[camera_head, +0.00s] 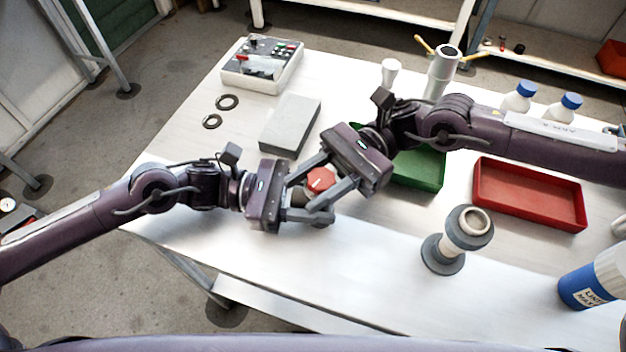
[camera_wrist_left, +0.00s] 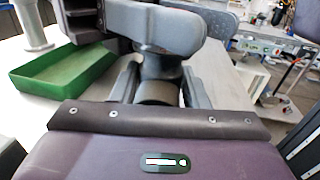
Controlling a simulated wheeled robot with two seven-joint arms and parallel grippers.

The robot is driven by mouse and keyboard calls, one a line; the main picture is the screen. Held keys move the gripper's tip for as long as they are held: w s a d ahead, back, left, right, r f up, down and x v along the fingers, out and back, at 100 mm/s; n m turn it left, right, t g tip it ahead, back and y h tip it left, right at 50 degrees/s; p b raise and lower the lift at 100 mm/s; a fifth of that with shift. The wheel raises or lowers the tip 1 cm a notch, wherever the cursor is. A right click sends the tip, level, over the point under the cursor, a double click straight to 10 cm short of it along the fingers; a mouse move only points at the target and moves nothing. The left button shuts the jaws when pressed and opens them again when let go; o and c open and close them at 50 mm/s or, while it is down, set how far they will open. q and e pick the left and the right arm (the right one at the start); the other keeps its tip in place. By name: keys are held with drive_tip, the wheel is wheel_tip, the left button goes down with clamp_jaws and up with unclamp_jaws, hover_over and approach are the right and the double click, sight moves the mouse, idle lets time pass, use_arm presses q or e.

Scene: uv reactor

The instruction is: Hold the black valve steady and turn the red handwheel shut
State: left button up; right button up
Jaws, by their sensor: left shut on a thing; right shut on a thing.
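The red handwheel (camera_head: 320,180) shows between my two grippers in the head view, near the front left of the table. My right gripper (camera_head: 318,200) reaches it from the upper right and is shut on it. The black valve (camera_head: 299,197) is below the handwheel, mostly hidden by the fingers. My left gripper (camera_head: 308,214) comes from the left and is shut on the valve. In the left wrist view the dark valve body (camera_wrist_left: 157,90) sits between the left fingers, with a right gripper finger (camera_wrist_left: 160,30) across its top, hiding the handwheel.
A grey block (camera_head: 290,124), a control box (camera_head: 262,64) and two dark rings (camera_head: 228,102) lie behind on the left. A green tray (camera_head: 425,172) and a red tray (camera_head: 530,195) stand right. A grey flanged pipe piece (camera_head: 446,246) stands at front right. The front middle is clear.

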drive_tip(key=m+t+y, duration=0.2)
drive_tip(key=m+t, duration=0.1)
drive_tip(key=shift+t, duration=0.4)
drive_tip(key=shift+w+a+m+t+y, duration=0.15)
drive_tip(key=shift+m+t+y, duration=0.3)
drive_tip(key=shift+t, duration=0.25)
drive_tip(key=shift+w+m+t+y, duration=0.1)
drive_tip(key=shift+m+t+y, duration=0.3)
drive_tip(key=shift+t, duration=0.3)
drive_tip(key=o, duration=1)
drive_tip(key=v, duration=1.2)
drive_tip(key=shift+r, duration=0.1)
